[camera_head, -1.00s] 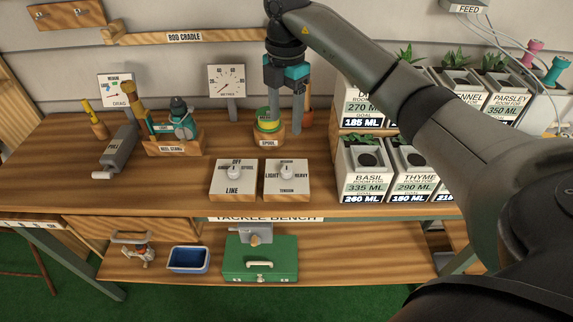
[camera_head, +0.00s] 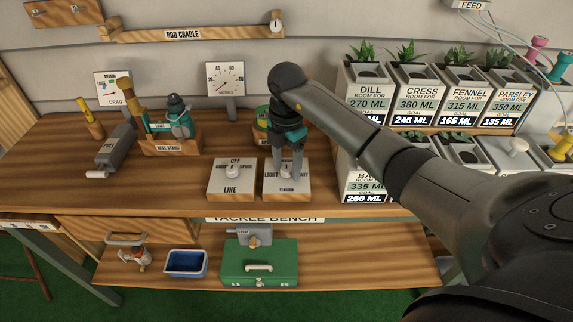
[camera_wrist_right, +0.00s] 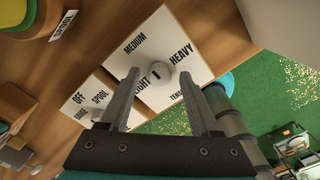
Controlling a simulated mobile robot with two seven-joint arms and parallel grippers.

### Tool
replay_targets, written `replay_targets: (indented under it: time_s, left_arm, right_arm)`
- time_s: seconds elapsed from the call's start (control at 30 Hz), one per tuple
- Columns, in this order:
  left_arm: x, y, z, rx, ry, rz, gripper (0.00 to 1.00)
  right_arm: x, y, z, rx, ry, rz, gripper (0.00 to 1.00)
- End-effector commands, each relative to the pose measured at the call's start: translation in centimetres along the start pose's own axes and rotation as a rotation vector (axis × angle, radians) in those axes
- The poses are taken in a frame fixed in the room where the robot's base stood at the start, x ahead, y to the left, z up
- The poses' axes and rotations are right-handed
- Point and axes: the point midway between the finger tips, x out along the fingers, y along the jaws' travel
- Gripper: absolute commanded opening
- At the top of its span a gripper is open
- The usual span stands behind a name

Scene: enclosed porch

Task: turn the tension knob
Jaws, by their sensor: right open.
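The tension knob (camera_wrist_right: 162,80) is a small pale round knob with a dark pointer mark. It sits on a white plate (camera_wrist_right: 193,38) marked LIGHT, MEDIUM and HEAVY. Its mark appears to point toward MEDIUM. In the head view the tension box (camera_head: 286,197) stands at the bench front, its knob largely hidden by my gripper. My right gripper (camera_head: 286,178) points down over this box. In the right wrist view the open fingers (camera_wrist_right: 160,76) lie on either side of the knob; contact cannot be told. My left gripper is not in view.
The LINE box (camera_head: 231,192) with its own knob stands close on the left. The spool (camera_head: 262,122) is behind, partly hidden by my arm. Planters (camera_head: 362,186) stand to the right, below my forearm. The reel stand (camera_head: 172,146) is farther left.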

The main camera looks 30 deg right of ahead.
Motion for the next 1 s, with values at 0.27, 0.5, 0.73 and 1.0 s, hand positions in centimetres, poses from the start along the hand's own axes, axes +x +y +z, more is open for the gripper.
replay_targets:
  time_s: [0.27,0.5,0.73,1.0]
  left_arm:
    - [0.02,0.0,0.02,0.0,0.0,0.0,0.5]
    - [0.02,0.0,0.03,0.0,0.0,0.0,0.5]
    - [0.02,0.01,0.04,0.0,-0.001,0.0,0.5]
    - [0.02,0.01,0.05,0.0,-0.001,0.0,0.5]
  right_arm:
    - [0.27,0.02,-0.01,0.0,0.0,0.001,0.64]
    - [0.25,0.02,-0.01,0.0,0.0,0.0,0.41]
    - [0.24,0.01,-0.01,0.0,0.0,0.0,0.15]
    - [0.23,0.01,0.0,0.0,0.0,0.0,0.0]
